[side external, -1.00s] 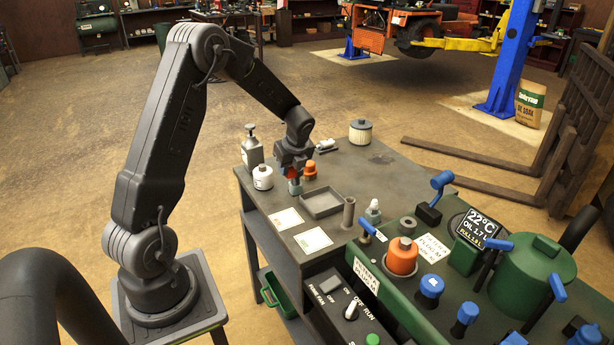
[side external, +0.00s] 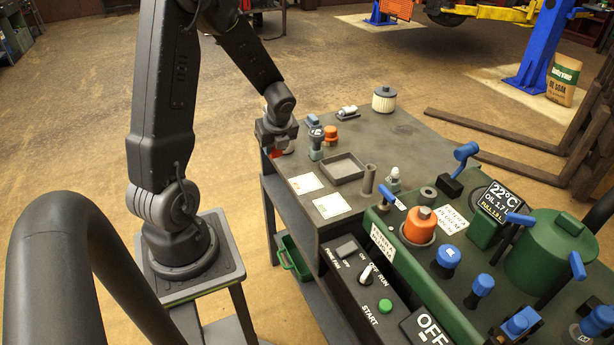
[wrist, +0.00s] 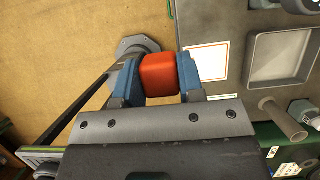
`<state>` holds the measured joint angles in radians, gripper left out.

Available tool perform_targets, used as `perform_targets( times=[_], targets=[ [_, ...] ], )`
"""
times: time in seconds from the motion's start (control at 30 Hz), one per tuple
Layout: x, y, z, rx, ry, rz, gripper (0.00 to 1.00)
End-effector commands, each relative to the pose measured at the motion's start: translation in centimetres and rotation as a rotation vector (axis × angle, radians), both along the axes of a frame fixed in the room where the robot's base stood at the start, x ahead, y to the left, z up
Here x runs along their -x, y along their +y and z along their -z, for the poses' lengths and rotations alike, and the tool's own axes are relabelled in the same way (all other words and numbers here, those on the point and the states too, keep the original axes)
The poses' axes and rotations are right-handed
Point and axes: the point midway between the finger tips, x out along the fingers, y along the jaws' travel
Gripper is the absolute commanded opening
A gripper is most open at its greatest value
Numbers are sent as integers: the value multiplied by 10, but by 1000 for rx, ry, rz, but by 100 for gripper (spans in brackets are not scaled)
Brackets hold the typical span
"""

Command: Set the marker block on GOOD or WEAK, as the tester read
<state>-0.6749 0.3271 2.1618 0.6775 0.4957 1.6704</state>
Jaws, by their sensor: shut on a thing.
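My gripper (wrist: 160,82) is shut on a red-orange block (wrist: 159,75), held between blue finger pads in the wrist view. In the side view, my gripper (side external: 276,146) is at the table's left edge, with a bit of the block (side external: 275,153) showing below it. Two white cards lie to its right: an upper one (side external: 305,183), with an orange border in the wrist view (wrist: 207,64), and a lower one (side external: 332,205). Their words are too small to read. The block is left of both cards, seen against the floor in the wrist view. I cannot make out a tester reading.
A grey tray (side external: 343,168) is right of the cards, with an upright grey tube (side external: 368,180) near it. A blue-topped grey item (side external: 315,140) and an orange knob (side external: 331,134) stand behind the tray. The green machine (side external: 400,245) fills the right side.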

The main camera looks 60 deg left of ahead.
Motion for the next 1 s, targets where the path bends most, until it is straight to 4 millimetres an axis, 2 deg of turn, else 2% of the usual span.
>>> perform_targets(
  times=[0.03, 0.2, 0.4, 0.57, 0.8, 1.0],
  targets=[
    [-12, -8, 9, 3, 4, 9, 12],
    [-44, -26, 31, 1, 3, 5, 12],
    [-70, -40, 48, 0, 1, 2, 12],
    [-75, -43, 56, 0, 2, -1, 12],
    [-75, -43, 88, 0, 3, -1, 12],
    [-75, -43, 92, 0, -1, -2, 12]
  ],
)
